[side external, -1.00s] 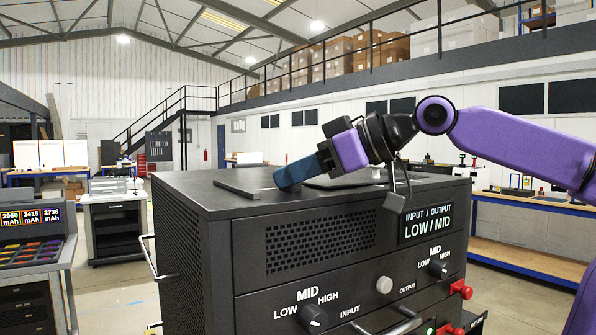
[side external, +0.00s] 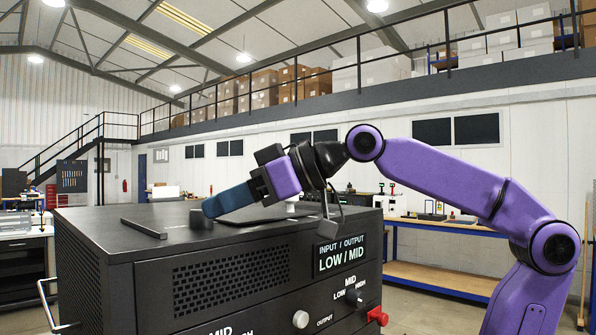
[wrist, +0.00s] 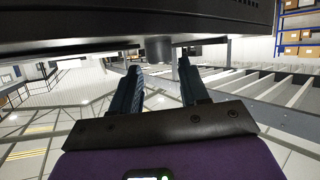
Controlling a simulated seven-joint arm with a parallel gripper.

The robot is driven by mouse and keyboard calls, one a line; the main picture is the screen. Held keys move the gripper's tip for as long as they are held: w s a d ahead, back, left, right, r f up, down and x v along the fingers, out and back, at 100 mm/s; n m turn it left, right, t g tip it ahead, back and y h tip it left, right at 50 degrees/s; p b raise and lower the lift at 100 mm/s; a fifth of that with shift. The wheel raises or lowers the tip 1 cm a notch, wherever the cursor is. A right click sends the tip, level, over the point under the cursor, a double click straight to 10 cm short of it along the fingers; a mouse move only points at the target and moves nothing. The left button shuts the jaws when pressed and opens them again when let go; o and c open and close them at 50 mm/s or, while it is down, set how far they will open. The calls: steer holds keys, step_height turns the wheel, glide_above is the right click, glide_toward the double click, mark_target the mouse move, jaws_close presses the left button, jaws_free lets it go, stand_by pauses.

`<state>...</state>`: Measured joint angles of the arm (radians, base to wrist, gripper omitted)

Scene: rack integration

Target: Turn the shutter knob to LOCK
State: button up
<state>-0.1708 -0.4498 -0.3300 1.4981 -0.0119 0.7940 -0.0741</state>
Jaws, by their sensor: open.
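A small dark round knob (side external: 203,218) stands on top of a black cabinet (side external: 80,222), near its left part in the side view. My gripper (side external: 211,206) comes in low and tilted from the right, its blue fingertips right next to the knob. In the wrist view the scene is upside down. There the knob (wrist: 158,49) shows just beyond and between the two fingertips (wrist: 158,67). The fingers are apart, with a gap around the knob's width and no grip on it. I cannot read any LOCK marking or the knob's setting.
A flat dark bar (side external: 144,229) lies on the cabinet top left of the knob. A white round piece (side external: 291,206) stands behind my wrist. The front has lower knobs (side external: 353,298), a white button (side external: 300,319) and a red one (side external: 377,315).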

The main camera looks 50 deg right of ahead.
steer(key=v, duration=1.4)
steer(key=shift+r, duration=0.15)
steer(key=s+d+f+n+g+h, duration=0.15)
steer(key=f+g, duration=0.25)
steer(key=f, duration=1)
steer(key=s+f+n+g+h, duration=0.1)
steer(key=s+f+n+g, duration=0.15)
steer(key=f, duration=1.05)
steer(key=s+d+f+g+h, duration=0.2)
steer(key=s+d+f, duration=0.2)
steer(key=f, duration=0.4)
steer(key=s+d+f+g+h, duration=0.2)
steer(key=s+f, duration=0.4)
steer(key=f, duration=0.3)
steer(key=shift+s+d+n+h, duration=0.3)
steer(key=shift+s+d+h, duration=0.15)
steer(key=shift+d, duration=0.7)
steer(key=shift+w+g, duration=0.1)
steer(key=shift+g, duration=0.15)
